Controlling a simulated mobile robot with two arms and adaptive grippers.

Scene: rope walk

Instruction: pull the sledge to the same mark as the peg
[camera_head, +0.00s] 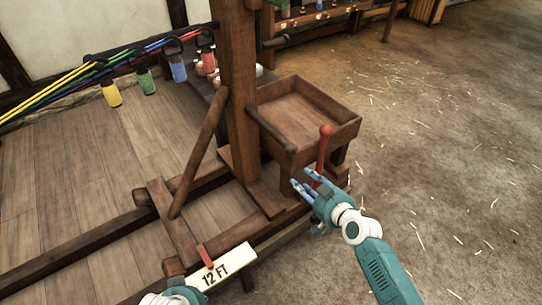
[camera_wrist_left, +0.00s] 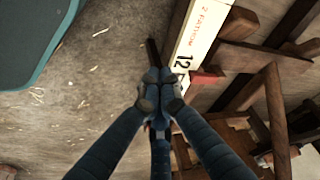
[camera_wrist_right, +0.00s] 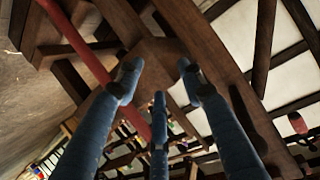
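The wooden sledge (camera_head: 180,236) with its tall post (camera_head: 238,90) and open box (camera_head: 305,118) stands on dark rails. A white board (camera_head: 238,262) marked "12 FT" lies along the near side, with a red pointer (camera_head: 205,256) at its left end. No separate peg can be made out for certain. My left gripper (camera_wrist_left: 160,92) has its fingers drawn together beside the board (camera_wrist_left: 196,42); a dark rod shows just past the tips, and I cannot tell whether it is held. My right gripper (camera_head: 306,186) is open and empty, just below a red ball-topped lever (camera_head: 324,150).
Yellow, green, blue and red ropes (camera_head: 120,60) run to the upper left, with coloured weights such as a yellow one (camera_head: 111,94) hanging over the plank floor. A slanted brace (camera_head: 198,152) leans on the post. The straw-strewn ground at right (camera_head: 450,130) is clear.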

